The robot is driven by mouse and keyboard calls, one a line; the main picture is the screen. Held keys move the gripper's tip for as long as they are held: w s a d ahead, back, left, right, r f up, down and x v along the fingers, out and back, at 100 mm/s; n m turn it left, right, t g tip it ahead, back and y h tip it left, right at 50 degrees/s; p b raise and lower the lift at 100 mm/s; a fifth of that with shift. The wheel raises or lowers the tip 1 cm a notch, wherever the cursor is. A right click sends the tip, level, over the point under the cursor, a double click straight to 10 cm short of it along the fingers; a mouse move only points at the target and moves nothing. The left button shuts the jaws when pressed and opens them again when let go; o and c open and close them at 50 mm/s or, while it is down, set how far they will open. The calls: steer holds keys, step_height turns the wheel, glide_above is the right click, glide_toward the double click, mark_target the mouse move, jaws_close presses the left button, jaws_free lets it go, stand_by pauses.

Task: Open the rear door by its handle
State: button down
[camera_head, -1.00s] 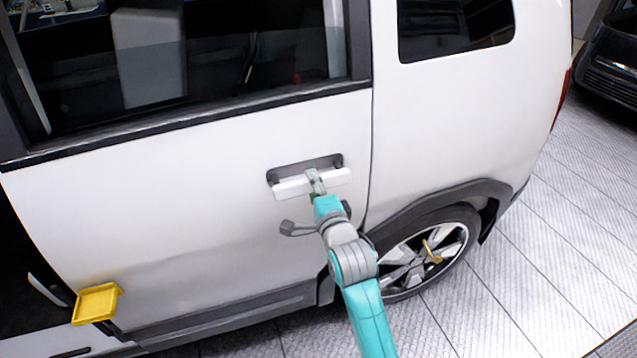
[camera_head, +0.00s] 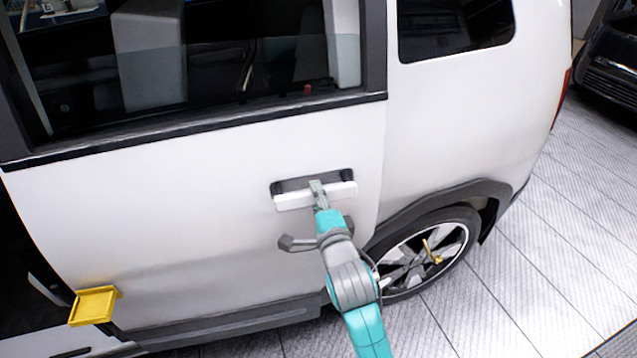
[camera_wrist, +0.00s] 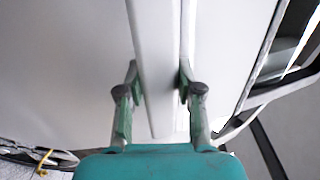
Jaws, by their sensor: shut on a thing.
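The rear door (camera_head: 190,215) is a white panel with a dark window, and its right edge stands out from the body as if slightly ajar. Its handle (camera_head: 293,201) is a white horizontal bar in front of a dark recess. My gripper (camera_head: 318,190) reaches up from below and is shut on the middle of the handle. In the wrist view the handle (camera_wrist: 153,50) runs between the two fingers of my gripper (camera_wrist: 158,78). The finger contact is partly hidden in the head view.
A yellow tray (camera_head: 93,305) is at the lower left beside the door. The rear wheel (camera_head: 425,250) with a yellow piece on it is to the right of my arm. A dark car (camera_head: 606,60) stands at the upper right. The tiled floor (camera_head: 560,250) at right is clear.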

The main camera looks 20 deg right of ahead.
steer(key=shift+s+f, duration=0.1)
steer(key=shift+s, duration=0.1)
steer(key=shift+m+h, duration=0.4)
steer(key=shift+h, duration=0.4)
steer(key=shift+s+a, duration=0.2)
steer(key=shift+s, duration=0.9)
steer(key=shift+s+a, duration=0.2)
steer(key=shift+s, duration=1)
steer(key=shift+m+h, duration=0.5)
steer(key=shift+h, duration=0.1)
steer(key=shift+v, duration=2)
steer(key=shift+a, duration=0.1)
steer(key=shift+m+g+h, duration=0.3)
steer(key=shift+g+h, duration=0.1)
steer(key=shift+h, duration=0.2)
steer(key=shift+v, duration=2.25)
steer(key=shift+a, duration=0.1)
